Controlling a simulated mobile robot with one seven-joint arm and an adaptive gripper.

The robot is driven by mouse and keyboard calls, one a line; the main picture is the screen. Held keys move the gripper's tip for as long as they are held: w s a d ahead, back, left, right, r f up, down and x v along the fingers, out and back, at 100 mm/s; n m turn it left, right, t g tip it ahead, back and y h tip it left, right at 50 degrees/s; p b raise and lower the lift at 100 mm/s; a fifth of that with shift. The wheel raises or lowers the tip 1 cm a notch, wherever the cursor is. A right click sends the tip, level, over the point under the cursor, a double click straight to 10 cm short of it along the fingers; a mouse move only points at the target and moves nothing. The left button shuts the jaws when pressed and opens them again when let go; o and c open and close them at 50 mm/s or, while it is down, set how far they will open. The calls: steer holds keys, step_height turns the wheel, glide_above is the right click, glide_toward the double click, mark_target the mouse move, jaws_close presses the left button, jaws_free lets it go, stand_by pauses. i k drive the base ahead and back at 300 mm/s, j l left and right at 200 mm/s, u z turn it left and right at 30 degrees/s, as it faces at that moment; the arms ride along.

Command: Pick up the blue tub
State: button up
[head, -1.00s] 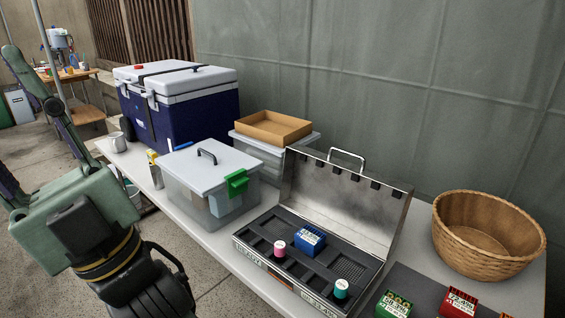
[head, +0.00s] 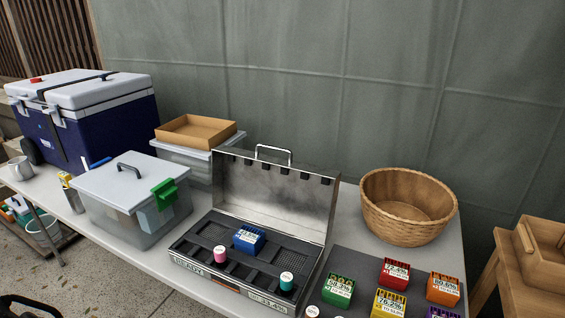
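The blue tub (head: 248,239) is a small blue box with a white printed label and a slotted top. It sits upright in the open metal case (head: 212,276), toward the back of its dark compartmented tray. A pink spool-like piece (head: 220,254) stands to its left and front, and a teal one (head: 287,281) to its right and front. Only a black curved part of my gripper (head: 28,304) shows at the bottom left corner, far from the blue tub. Its fingertips are out of frame, so its opening is hidden.
The case's raised lid (head: 275,190) stands behind the tub. A clear lidded bin (head: 130,200) is to the left, a blue cooler (head: 90,120) beyond it. A wicker basket (head: 408,205) is at right. Several coloured tubs, including a red one (head: 395,273), stand on a dark mat (head: 350,262).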

mark_target(248, 239)
steer(key=j+z, duration=0.4)
steer(key=k+j+z, duration=0.1)
steer(key=j+z, duration=0.3)
steer(key=j, duration=0.15)
